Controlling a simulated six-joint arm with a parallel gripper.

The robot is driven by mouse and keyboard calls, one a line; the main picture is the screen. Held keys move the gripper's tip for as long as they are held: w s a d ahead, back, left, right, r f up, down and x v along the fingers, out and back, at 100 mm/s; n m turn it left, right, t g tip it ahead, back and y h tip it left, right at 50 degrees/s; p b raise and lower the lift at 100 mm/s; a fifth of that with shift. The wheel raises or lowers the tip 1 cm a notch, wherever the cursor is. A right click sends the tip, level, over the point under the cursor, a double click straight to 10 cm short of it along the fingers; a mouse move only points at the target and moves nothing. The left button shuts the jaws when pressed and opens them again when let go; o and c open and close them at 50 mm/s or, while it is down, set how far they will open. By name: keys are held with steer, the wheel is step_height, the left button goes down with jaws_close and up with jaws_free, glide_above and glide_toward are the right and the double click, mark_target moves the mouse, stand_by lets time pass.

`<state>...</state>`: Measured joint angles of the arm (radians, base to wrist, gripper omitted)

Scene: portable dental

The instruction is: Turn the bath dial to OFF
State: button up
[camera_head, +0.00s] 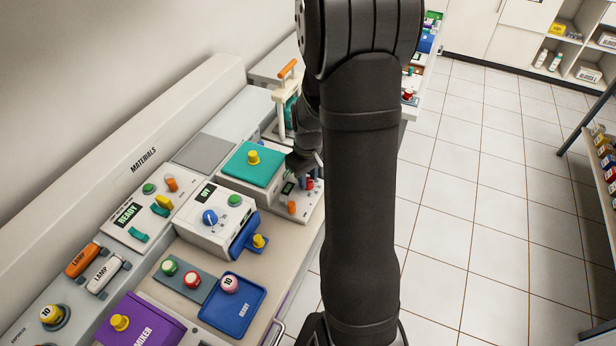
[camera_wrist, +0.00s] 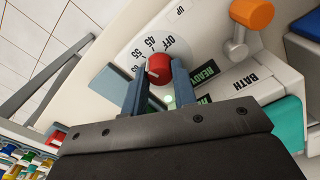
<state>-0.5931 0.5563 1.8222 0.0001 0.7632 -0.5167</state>
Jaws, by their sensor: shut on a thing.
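The bath dial (camera_wrist: 159,68) is a red round knob in the wrist view, on a white scale plate marked OFF, 45, 55 and 65. A pale mark on the knob points left, toward the numbers and away from OFF. My gripper (camera_wrist: 158,82) is shut on the knob, one finger on each side. In the head view the red dial (camera_head: 310,183) shows at the front of the bath unit with the teal lid (camera_head: 246,170). My gripper (camera_head: 301,164) is there beside it, largely hidden by my dark arm.
An orange lever knob (camera_wrist: 252,14) stands close by the dial in the wrist view, near the BATH label (camera_wrist: 258,82) and a green READY display (camera_wrist: 205,72). In the head view, a unit with a blue dial (camera_head: 210,217) and a blue tray (camera_head: 233,304) lie to the left.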

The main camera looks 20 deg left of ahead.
mark_target(308, 180)
steer(key=m, duration=0.7)
steer(key=shift+m, duration=0.4)
steer(key=m, duration=0.4)
steer(key=shift+m, duration=1.9)
steer(key=o, duration=1)
step_height(308, 180, up, 18)
steer(key=shift+f, duration=0.25)
